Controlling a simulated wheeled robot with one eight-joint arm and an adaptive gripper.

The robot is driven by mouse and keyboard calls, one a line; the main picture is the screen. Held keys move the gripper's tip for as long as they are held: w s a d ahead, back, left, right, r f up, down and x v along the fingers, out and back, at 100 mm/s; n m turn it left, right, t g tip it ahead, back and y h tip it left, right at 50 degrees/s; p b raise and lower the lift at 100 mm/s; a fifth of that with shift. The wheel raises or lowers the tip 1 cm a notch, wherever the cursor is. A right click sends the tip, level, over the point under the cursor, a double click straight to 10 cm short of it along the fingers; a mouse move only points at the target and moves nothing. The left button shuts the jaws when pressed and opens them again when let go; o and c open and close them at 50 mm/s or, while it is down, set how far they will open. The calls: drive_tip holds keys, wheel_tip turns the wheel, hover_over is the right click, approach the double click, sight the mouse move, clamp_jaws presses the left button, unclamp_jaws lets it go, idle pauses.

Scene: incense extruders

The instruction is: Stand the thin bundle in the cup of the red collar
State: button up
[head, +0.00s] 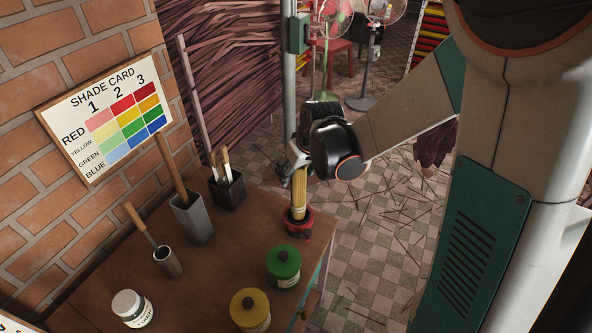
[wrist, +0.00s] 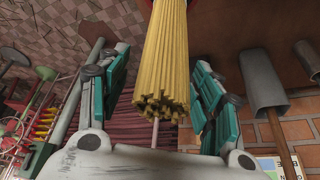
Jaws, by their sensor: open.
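The thin bundle (head: 299,188) of yellow sticks stands upright in the head view. Its lower end is at the red collar (head: 300,224) near the table's right edge, and seems to sit in the collar's cup; the collar's rim hides the exact seating. My gripper (head: 300,167) is around the bundle's upper part. In the wrist view the bundle (wrist: 166,55) runs between the two spread fingers, with its cut stick ends facing the camera. A gap shows on each side, so the gripper is open and not clamped on it. The collar is not clear in the wrist view.
A green jar (head: 283,267) and a yellow jar (head: 250,312) stand in front of the collar. A white jar (head: 132,308), a grey holder (head: 192,218) and a black holder (head: 227,190) stand to the left. The wooden table (head: 215,265) is clear between them.

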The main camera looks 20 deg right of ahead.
drive_tip(key=v, duration=1.2)
drive_tip(key=shift+s, duration=0.15)
drive_tip(key=s+r+m+t+h+b, duration=0.1)
drive_tip(key=s+r+m+t, duration=0.1)
drive_tip(key=s, duration=1.4)
drive_tip(key=shift+a+t+b, duration=0.3)
drive_tip(key=shift+a+t, duration=0.05)
drive_tip(key=shift+t, duration=0.05)
idle(1.1)
